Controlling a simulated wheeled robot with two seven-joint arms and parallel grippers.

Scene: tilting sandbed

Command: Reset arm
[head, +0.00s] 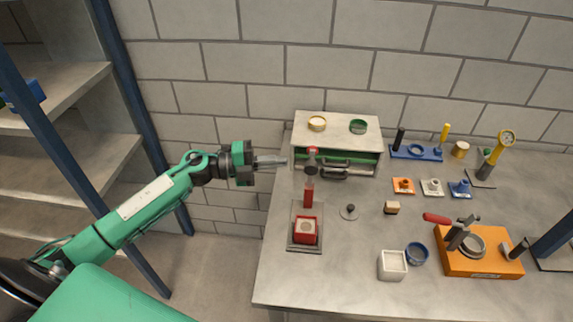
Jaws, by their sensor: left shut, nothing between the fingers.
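My left arm comes in from the left, green with a black wrist. My left gripper (284,162) is shut and empty, above the table's left edge. It points right, at the left end of the grey cabinet with a handled drawer (342,128). My right gripper is not in view.
The grey table (330,285) holds a red box on a tray (305,231), a white cup (392,265), a blue ring (417,253), an orange fixture (475,262) and several small coloured blocks. A shelf (75,85) stands left. The table's front left is clear.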

